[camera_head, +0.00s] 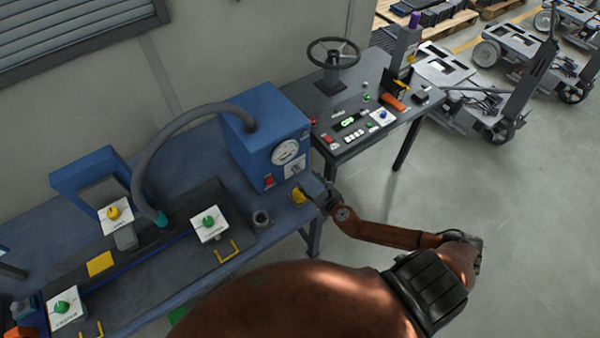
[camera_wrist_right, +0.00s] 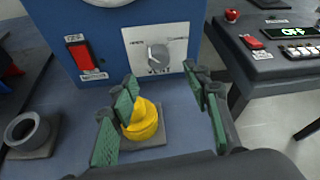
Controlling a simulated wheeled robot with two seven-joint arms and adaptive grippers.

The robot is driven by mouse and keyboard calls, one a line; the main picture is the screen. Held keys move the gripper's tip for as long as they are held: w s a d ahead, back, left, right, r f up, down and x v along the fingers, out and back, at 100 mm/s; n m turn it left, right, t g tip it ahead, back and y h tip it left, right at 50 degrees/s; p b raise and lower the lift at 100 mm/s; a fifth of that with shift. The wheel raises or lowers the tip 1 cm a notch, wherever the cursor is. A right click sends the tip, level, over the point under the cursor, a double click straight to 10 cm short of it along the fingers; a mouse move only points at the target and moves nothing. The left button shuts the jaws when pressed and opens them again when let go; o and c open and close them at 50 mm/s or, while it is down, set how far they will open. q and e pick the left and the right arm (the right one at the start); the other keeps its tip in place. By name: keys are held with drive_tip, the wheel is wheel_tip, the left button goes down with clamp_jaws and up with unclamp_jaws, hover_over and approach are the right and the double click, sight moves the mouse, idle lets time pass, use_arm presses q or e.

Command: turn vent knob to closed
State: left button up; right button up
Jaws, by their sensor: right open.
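The vent knob (camera_wrist_right: 158,57) is a small grey knob on a white plate marked VENT, on the front of the blue box (camera_wrist_right: 110,30). Its plate (camera_head: 295,166) also shows in the head view, below the round gauge. The small lettering beside the knob is hard to read, and its exact setting is unclear. My right gripper (camera_head: 322,198) is in front of the box, apart from the knob. In the right wrist view the gripper (camera_wrist_right: 165,110) is open, its green-padded fingers spread and empty, below the knob. My left gripper is not in view.
A yellow round piece (camera_wrist_right: 143,122) on a grey base stands under the fingers. A grey cup-like socket (camera_wrist_right: 28,131) is to its left. A red switch (camera_wrist_right: 82,56) is left of the knob. A second table (camera_head: 345,115) with a handwheel (camera_head: 334,54) stands to the right.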

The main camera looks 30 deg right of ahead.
sight(298, 171)
drive_tip(key=shift+w+f+n, duration=0.2)
drive_tip(key=shift+w+n, duration=0.1)
drive_tip(key=shift+w, duration=0.1)
drive_tip(key=x, duration=0.7)
drive_tip(key=shift+b, duration=0.4)
drive_tip(key=shift+s, duration=0.1)
drive_tip(key=c, duration=1.2)
